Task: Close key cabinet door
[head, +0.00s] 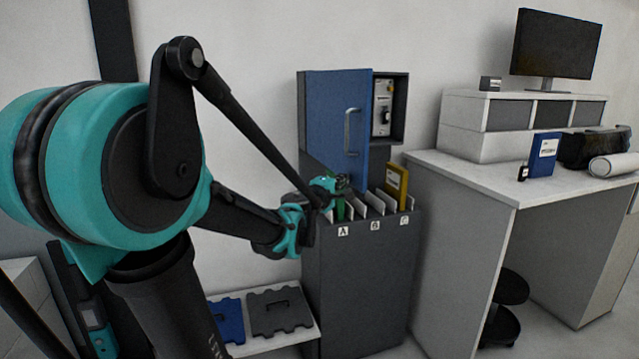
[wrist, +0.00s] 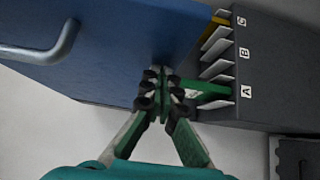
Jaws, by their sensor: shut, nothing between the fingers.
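The key cabinet (head: 398,88) is a dark grey box on the wall above the grey filing stand. The door has a grey handle (head: 349,130), which also shows in the wrist view (wrist: 48,52). My gripper (head: 335,186) is at the door's lower edge, just above slot A. In the wrist view its fingertips (wrist: 160,88) are together and empty, overlapping the edge of the blue door (wrist: 130,45). I cannot tell whether they touch it.
The filing stand (head: 358,270) below has white dividers, a green item (wrist: 208,95) in slot A and a yellow binder (head: 396,185) by C. A desk (head: 480,180) with a monitor (head: 555,43) stands right. A low shelf (head: 270,342) holds puzzle-edged plates.

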